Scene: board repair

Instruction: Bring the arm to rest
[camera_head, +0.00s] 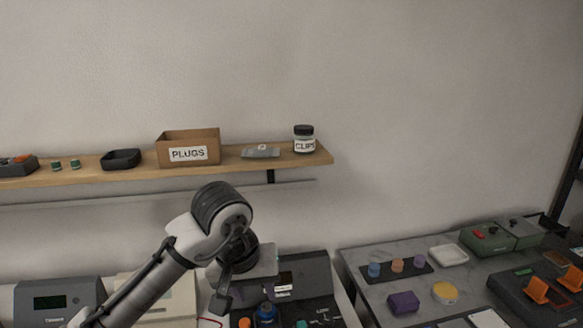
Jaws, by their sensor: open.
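My arm reaches up from the bottom left and bends at a dark, rounded joint below the wooden shelf. My gripper (245,295) hangs from it, pointing down, over the left part of the dark device (312,275) on the bench. The jaws are apart, with nothing visible between them. One dark finger shows clearly on the left; the other is hard to make out against the device. The gripper's height above the bench cannot be judged.
The wooden shelf (240,166) holds a PLUGS box (188,148), a CLIPS jar (304,140) and a black tray (121,159). A grey unit with a display (60,300) stands left. The right table carries a purple block (404,302), a yellow round item (445,292) and green boxes (500,236).

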